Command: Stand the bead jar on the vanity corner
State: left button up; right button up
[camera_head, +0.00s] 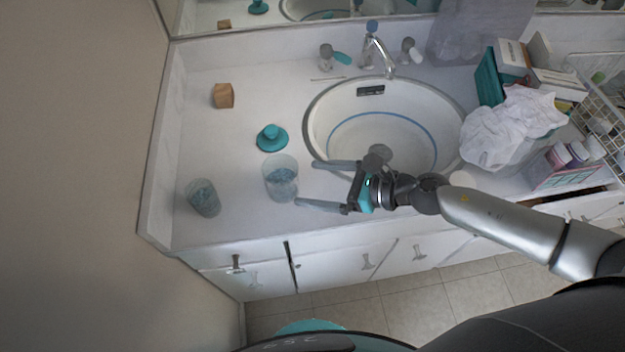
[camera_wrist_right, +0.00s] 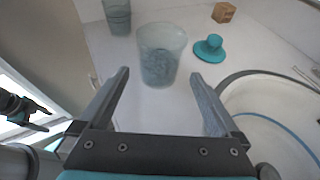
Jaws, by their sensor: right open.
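A clear jar (camera_head: 281,178) with bluish contents stands upright on the white vanity top, left of the basin. It also shows in the right wrist view (camera_wrist_right: 160,58). A second clear jar (camera_head: 204,198) with bluish contents is at the front left corner; the wrist view shows it at the top (camera_wrist_right: 117,16). I cannot tell which holds beads. My right gripper (camera_head: 306,183) is open and empty, its fingertips just right of the nearer jar. What seems to be my left gripper (camera_wrist_right: 38,115) is small at the wrist view's left edge.
A teal lid-like piece (camera_head: 272,138) lies behind the nearer jar, and a wooden block (camera_head: 223,95) is farther back. The basin (camera_head: 318,128) and faucet (camera_head: 379,52) are to the right. White cloth (camera_head: 512,125), books and wire basket crowd the right end.

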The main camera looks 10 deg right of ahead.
jog(key=shift+s+d+r, duration=0.25)
jog(key=shift+s+d, duration=0.1)
jog(key=shift+d, duration=0.2)
jog(key=shift+d, duration=0.1)
dwell(0.3)
jog(key=v, duration=1.5)
jog(key=shift+s, duration=0.1)
